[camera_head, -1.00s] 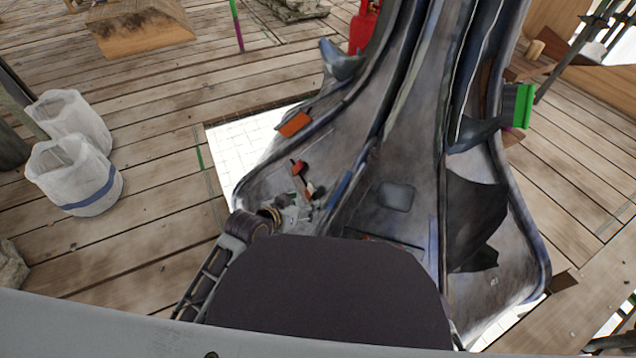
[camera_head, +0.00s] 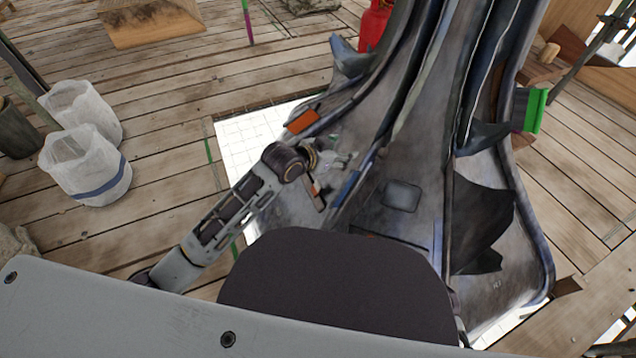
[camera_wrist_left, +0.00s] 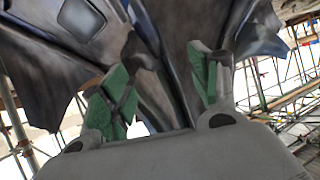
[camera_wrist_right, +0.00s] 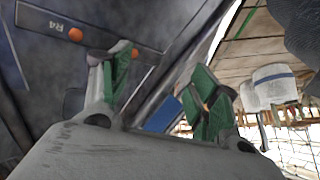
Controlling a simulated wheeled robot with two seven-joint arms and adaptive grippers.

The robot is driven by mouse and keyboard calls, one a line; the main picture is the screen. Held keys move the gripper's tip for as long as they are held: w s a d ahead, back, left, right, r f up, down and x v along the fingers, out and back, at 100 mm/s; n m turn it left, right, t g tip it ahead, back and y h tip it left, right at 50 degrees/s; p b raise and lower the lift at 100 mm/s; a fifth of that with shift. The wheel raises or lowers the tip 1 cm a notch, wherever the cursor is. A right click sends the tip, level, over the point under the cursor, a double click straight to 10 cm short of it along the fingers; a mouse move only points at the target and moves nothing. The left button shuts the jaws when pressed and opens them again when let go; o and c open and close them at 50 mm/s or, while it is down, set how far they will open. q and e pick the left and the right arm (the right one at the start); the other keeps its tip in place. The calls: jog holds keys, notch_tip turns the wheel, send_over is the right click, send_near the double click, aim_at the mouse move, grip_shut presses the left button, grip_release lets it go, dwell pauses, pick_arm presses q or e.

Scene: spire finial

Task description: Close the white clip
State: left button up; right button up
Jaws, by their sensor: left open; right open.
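I cannot pick out the white clip for sure in any view. The dark grey metal spire piece (camera_head: 405,230) fills the middle of the head view. My left arm comes in from the left over its left side. My left gripper (camera_head: 338,162) shows small and pale there, above the surface. In the left wrist view its green-padded fingers (camera_wrist_left: 163,75) are apart with nothing between them. My right gripper is hidden in the head view. In the right wrist view its fingers (camera_wrist_right: 163,82) are apart and empty, facing a dark panel marked R4 (camera_wrist_right: 60,27).
On the spire are an orange block (camera_head: 303,121), a blue strip (camera_head: 348,188) and a raised grey square (camera_head: 400,195). Two white buckets (camera_head: 88,165) stand left on the plank floor (camera_head: 170,85). A red canister (camera_head: 374,25) stands behind. A green-purple piece (camera_head: 533,110) juts out right.

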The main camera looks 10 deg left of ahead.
pick_arm(q)
jog(key=w+r, duration=0.1)
jog(key=m+g+y+p, duration=0.2)
jog(key=m+g+y, duration=0.1)
jog(key=g, duration=0.1)
send_over(318, 183)
notch_tip(318, 183, down, 7)
jog(key=s+a+f+g, duration=0.3)
jog(key=a+f, duration=0.1)
jog(key=f, duration=0.3)
jog(key=shift+a+f+y, duration=0.3)
jog(key=shift+f, duration=0.1)
pick_arm(e)
jog(key=r, duration=0.1)
jog(key=s+d+r+g, duration=0.1)
jog(key=s+d+r+g+h, duration=0.1)
jog(key=shift+s+r+n, duration=0.15)
jog(key=shift+r+n, duration=0.15)
jog(key=shift+r, duration=0.1)
pick_arm(q)
jog(key=shift+f, duration=0.15)
pick_arm(e)
jog(key=shift+a+f, duration=0.1)
